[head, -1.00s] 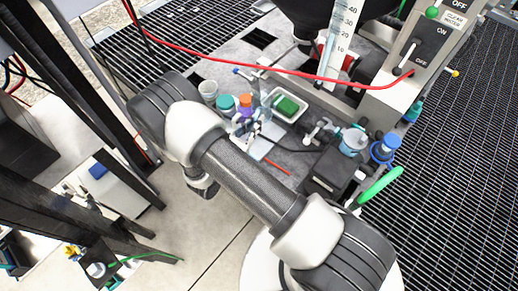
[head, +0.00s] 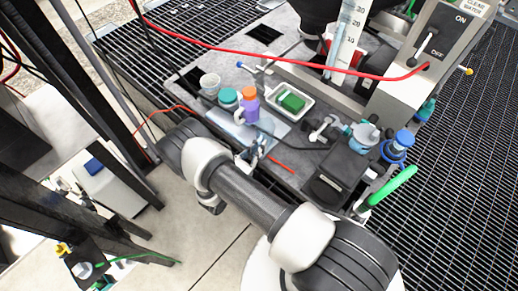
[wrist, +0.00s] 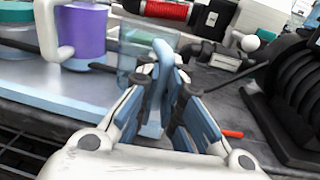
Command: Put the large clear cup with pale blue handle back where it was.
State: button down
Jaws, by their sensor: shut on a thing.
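My gripper (wrist: 165,95) is shut on the pale blue handle (wrist: 161,58) of the large clear cup. The cup's clear body (wrist: 130,62) shows behind the left finger in the wrist view, partly hidden by it. Whether its base touches anything is hidden. In the head view my gripper (head: 253,156) is at the front edge of the pale blue board (head: 275,132), and the cup is hard to make out there.
A white tray (head: 272,91) holds a green block. A red hose (head: 290,73) crosses above.

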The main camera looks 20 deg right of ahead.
jog(key=shift+f, duration=0.3)
jog(key=shift+f, duration=0.15)
jog(key=c, duration=1.7)
grip_release()
